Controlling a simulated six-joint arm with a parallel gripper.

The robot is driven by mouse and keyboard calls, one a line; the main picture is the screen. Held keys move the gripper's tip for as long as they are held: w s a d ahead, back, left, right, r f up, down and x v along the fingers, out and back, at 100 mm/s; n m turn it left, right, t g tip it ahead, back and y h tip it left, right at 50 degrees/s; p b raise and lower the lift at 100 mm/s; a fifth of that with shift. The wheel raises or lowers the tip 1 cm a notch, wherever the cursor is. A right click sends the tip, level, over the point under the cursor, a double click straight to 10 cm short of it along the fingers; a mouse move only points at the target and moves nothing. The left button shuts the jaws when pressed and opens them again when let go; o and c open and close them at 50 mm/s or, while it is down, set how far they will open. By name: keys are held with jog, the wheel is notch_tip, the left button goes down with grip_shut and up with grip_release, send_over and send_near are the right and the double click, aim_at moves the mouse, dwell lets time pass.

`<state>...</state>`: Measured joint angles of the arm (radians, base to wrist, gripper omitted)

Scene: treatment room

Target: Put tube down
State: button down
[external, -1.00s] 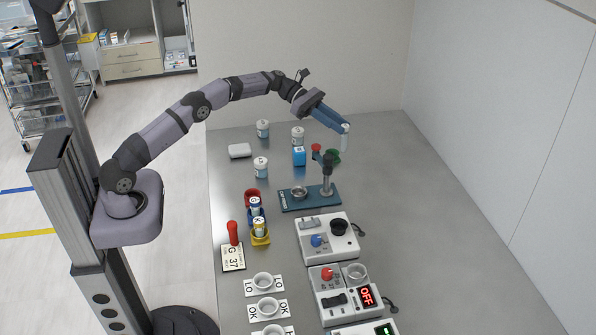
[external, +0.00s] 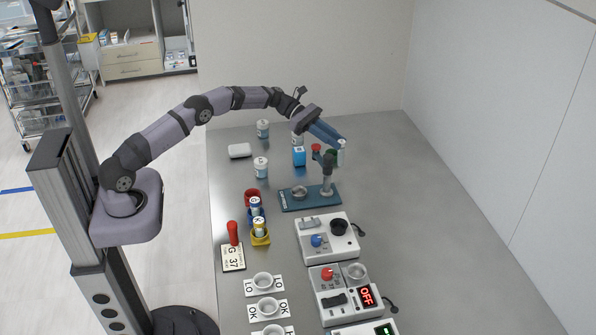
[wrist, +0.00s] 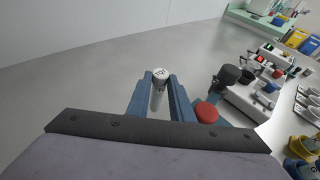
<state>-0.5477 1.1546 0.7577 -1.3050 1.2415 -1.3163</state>
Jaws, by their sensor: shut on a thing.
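The tube, pale with a white cap (external: 341,150), is held upright or nearly so at the far part of the table. My gripper (external: 337,142) is shut on it. In the wrist view the capped tube (wrist: 159,84) sits between my two blue fingers (wrist: 160,90). Its lower end is hard to see, so I cannot tell whether it touches the table.
A teal stand (external: 310,198) with a dark-topped post is just in front of the tube, with a red-topped item (external: 316,148) and a blue box (external: 299,156) to the left. White jars (external: 261,167) stand farther left. The table's right side is clear.

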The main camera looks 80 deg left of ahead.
jog(key=shift+f+p, duration=0.3)
jog(key=shift+f, duration=1.5)
jog(key=shift+f, duration=0.2)
jog(key=c, duration=1.6)
grip_release()
jog(key=shift+o, duration=0.2)
jog(key=shift+r, duration=0.1)
jog(key=b+v, duration=0.2)
jog(key=v, duration=1)
jog(key=shift+r, duration=0.1)
